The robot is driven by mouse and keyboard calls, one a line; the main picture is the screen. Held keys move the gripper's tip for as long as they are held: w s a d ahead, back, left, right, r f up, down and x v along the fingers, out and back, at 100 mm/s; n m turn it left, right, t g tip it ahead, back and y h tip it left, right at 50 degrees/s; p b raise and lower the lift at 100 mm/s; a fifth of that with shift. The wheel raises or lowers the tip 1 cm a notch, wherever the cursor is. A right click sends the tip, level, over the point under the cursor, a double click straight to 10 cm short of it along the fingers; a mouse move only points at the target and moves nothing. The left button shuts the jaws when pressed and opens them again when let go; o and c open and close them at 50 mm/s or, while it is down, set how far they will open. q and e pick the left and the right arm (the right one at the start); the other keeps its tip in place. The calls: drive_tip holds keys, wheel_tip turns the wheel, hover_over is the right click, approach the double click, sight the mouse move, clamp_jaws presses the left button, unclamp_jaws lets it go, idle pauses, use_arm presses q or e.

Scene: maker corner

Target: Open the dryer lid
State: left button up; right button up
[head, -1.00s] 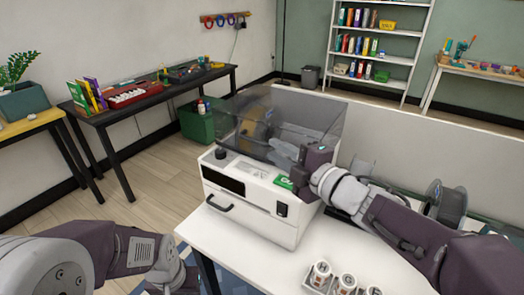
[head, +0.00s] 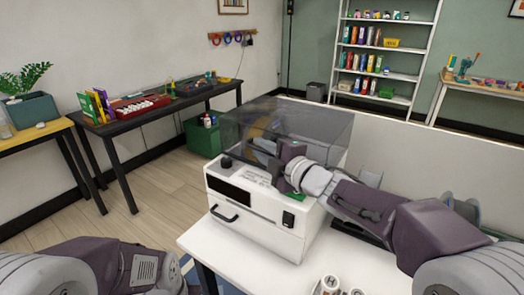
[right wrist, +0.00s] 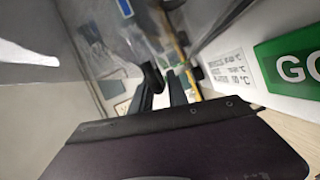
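The dryer (head: 255,218) is a white box on the white table, with a black display, a black knob and a front drawer handle. Its smoky see-through lid (head: 325,120) stands over the top; I cannot tell whether it is raised. My right gripper (head: 272,150) is at the lid's front, above the front panel, its fingertips blurred behind smoky plastic. In the right wrist view its two dark fingers (right wrist: 160,92) show a narrow gap with no clear grip on anything. The green GO label (right wrist: 292,60) is beside them. My left arm is at bottom left; its fingers are outside the picture.
Several white-and-dark cylinders (head: 328,285) stand on the table (head: 205,240) at the front. A low pale partition (head: 415,150) runs behind the dryer.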

clamp_jaws()
idle(1.4)
